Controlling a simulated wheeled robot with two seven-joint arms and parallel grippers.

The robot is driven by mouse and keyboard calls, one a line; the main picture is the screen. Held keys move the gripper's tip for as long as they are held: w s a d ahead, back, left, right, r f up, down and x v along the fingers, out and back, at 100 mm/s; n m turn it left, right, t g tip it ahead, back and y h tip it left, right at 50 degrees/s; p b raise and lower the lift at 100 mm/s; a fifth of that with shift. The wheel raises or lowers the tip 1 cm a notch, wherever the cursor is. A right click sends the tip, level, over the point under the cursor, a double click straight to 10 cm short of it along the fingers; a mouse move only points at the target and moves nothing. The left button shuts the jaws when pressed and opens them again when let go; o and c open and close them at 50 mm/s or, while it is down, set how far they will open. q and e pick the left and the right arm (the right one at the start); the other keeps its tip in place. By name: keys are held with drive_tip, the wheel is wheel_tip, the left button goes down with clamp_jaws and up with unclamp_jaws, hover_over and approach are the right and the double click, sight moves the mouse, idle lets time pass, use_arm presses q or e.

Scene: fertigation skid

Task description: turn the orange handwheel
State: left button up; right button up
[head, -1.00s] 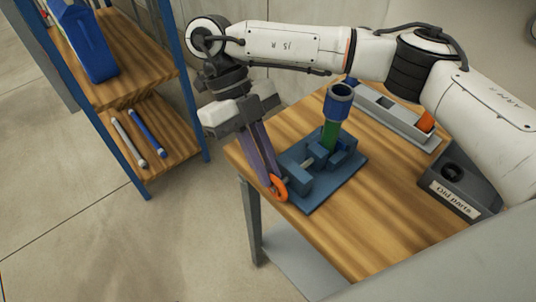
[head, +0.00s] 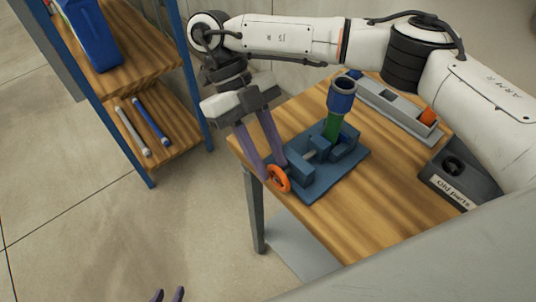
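The orange handwheel (head: 279,179) is on the front left side of a blue-grey fixture (head: 325,180) on the wooden table. My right gripper (head: 273,171) reaches down to the wheel from above. Its two purple fingers are spread apart, with one tip at the wheel's left edge and the other near its top right. I cannot tell whether either tip touches the rim. A green and blue upright piece (head: 338,112) stands in the fixture. Only the fingertips of my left gripper (head: 169,294) show at the bottom edge, apart and empty.
A grey tray (head: 395,112) with an orange item lies at the table's back. A dark bin labelled "Old parts" (head: 437,183) stands at the right. A shelf (head: 180,140) with a white and a blue rod is at the left. The table front (head: 370,225) is clear.

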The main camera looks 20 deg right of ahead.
drive_tip(key=p+v, duration=0.1)
drive_tip(key=v, duration=0.9)
drive_tip(key=shift+r+p, duration=0.15)
drive_tip(key=shift+p, duration=0.15)
